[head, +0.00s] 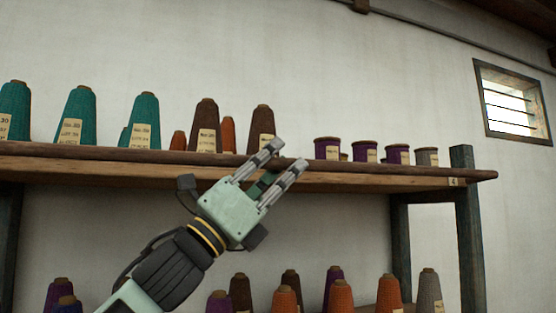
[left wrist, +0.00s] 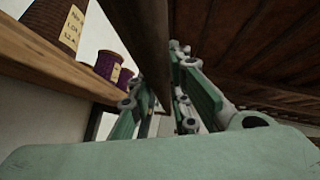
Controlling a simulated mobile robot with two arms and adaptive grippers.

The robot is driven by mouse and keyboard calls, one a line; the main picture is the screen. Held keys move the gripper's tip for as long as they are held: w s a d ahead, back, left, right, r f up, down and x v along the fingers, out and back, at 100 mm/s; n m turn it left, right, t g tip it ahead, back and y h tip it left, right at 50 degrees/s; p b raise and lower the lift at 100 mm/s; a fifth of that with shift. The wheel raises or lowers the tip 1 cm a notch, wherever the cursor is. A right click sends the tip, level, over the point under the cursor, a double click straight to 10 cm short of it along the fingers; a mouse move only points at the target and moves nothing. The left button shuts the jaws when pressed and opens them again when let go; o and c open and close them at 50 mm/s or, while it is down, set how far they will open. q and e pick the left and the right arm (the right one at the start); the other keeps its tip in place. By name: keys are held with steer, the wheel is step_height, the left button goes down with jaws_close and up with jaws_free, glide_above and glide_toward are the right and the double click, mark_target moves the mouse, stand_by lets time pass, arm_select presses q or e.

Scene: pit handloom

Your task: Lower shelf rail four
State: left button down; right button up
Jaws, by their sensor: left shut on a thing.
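The shelf rail (head: 400,169) is a long dark round wooden bar along the front edge of the upper shelf. A small tag marked 4 (head: 453,182) sits near the shelf's right end. My left gripper (head: 287,155) is at the rail, right of its middle, and is shut on it. In the left wrist view the rail (left wrist: 142,35) runs between the two fingers. The fingers hide a short stretch of the rail in the head view. My right gripper is not in view.
The upper shelf board (head: 350,182) carries teal cones (head: 76,115), brown cones (head: 205,125) and small purple spools (head: 327,149) behind the rail. More cones (head: 340,297) stand below. A dark post (head: 470,235) stands at the right.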

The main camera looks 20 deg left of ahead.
arm_select(q)
steer(key=shift+f, duration=0.45)
stand_by(0.3)
steer(key=c, duration=1.6)
jaws_free()
steer(key=shift+w, duration=0.1)
steer(key=shift+c, duration=0.2)
steer(key=v, duration=1.2)
